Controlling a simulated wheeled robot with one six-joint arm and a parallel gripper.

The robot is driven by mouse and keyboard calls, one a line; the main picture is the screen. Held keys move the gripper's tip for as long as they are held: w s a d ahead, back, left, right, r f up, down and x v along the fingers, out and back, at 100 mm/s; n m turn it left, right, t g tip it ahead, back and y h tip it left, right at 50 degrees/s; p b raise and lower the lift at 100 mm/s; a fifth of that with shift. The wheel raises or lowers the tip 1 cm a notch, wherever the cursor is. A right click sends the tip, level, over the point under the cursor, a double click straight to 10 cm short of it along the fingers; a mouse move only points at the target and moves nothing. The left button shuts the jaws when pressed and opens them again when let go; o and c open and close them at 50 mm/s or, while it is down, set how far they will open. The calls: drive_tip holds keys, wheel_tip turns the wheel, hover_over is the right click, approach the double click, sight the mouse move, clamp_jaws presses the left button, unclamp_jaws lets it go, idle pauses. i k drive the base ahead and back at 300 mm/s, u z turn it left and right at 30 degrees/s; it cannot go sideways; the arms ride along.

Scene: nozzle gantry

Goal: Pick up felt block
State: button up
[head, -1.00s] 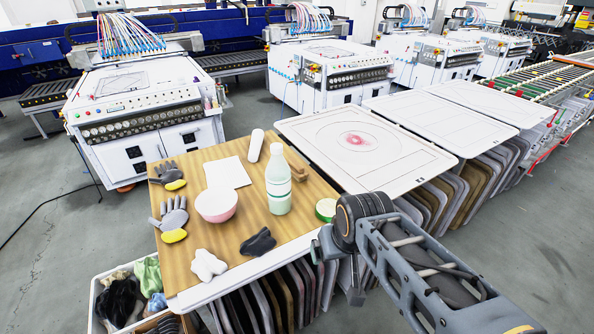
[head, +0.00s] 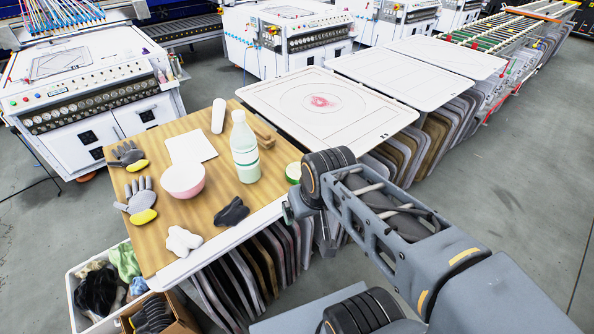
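A brown block (head: 259,132), partly hidden behind the white bottle, lies at the back right of the wooden tabletop (head: 205,222). It is the only block-shaped thing I see on the table; I cannot tell whether it is felt. My arm reaches in from the lower right, with its wrist just off the table's right edge. My gripper (head: 291,209) shows only in small part below the wrist, near the table's right front corner. It is apart from the brown block, and its fingers are not clear enough to tell open from shut.
A white bin (head: 77,318) stands at lower left; open floor lies right.

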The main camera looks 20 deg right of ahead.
sight(264, 137)
drive_tip(key=u, duration=2.5)
drive_tip(key=k, duration=1.25)
drive_tip(key=z, duration=1.5)
drive_tip(key=i, duration=1)
